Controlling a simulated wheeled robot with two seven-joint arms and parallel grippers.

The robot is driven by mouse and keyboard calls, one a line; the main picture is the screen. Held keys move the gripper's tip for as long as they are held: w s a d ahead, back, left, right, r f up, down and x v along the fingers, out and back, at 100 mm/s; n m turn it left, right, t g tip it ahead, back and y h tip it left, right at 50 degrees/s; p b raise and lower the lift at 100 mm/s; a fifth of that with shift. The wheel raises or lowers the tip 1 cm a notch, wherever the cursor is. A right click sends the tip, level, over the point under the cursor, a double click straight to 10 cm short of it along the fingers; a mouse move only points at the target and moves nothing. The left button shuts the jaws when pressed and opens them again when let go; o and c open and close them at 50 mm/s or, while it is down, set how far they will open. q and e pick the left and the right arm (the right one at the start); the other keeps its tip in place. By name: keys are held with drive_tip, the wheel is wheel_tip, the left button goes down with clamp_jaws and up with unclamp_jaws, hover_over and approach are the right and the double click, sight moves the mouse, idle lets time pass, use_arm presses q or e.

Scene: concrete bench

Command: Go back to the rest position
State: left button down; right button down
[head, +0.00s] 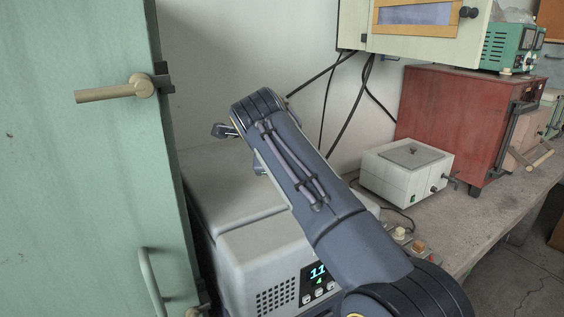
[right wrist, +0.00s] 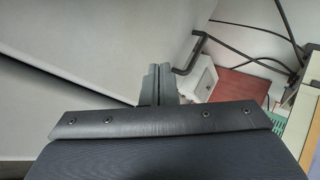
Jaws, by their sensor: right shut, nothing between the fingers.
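My right arm reaches in from the lower right of the head view and extends over a grey machine with a lit display (head: 250,235). My right gripper (right wrist: 157,84) shows in the right wrist view with its two grey fingers together and nothing between them. In the head view the gripper is mostly hidden behind my wrist, and only small dark parts show at its left side. My left gripper is not in either view.
A green cabinet door (head: 75,190) with a wooden-grip handle (head: 115,91) stands close at left. A white box (head: 407,172) and a red cabinet (head: 455,120) stand on the concrete bench (head: 480,215) at right. Black cables (head: 360,100) hang on the wall below a cream cabinet (head: 420,35).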

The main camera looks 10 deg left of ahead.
idle(0.3)
drive_tip(key=shift+n+g, duration=0.7)
drive_tip(key=shift+n, duration=0.1)
drive_tip(key=d, duration=1)
drive_tip(key=shift+w+d+f, duration=0.2)
drive_tip(key=shift+f, duration=0.2)
drive_tip(key=shift+n+g+y, duration=0.3)
drive_tip(key=shift+n, duration=0.3)
drive_tip(key=d, duration=0.2)
drive_tip(key=s+d, duration=0.1)
drive_tip(key=d, duration=0.1)
drive_tip(key=d+f, duration=0.1)
drive_tip(key=d, duration=0.1)
drive_tip(key=shift+s, duration=0.15)
drive_tip(key=s+d+f+n+g+y, duration=0.1)
drive_tip(key=s+d+f+n, duration=0.35)
drive_tip(key=s+d, duration=0.55)
drive_tip(key=s+d+f+n+g+y, duration=0.1)
drive_tip(key=s+d+f+n, duration=0.3)
drive_tip(key=s+d, duration=0.55)
drive_tip(key=s+a+f+n, duration=0.3)
drive_tip(key=s+f, duration=0.9)
drive_tip(key=s, duration=0.4)
drive_tip(key=shift+s+a+f+n+y, duration=0.2)
drive_tip(key=shift+n+y, duration=0.2)
drive_tip(key=shift+n, duration=0.35)
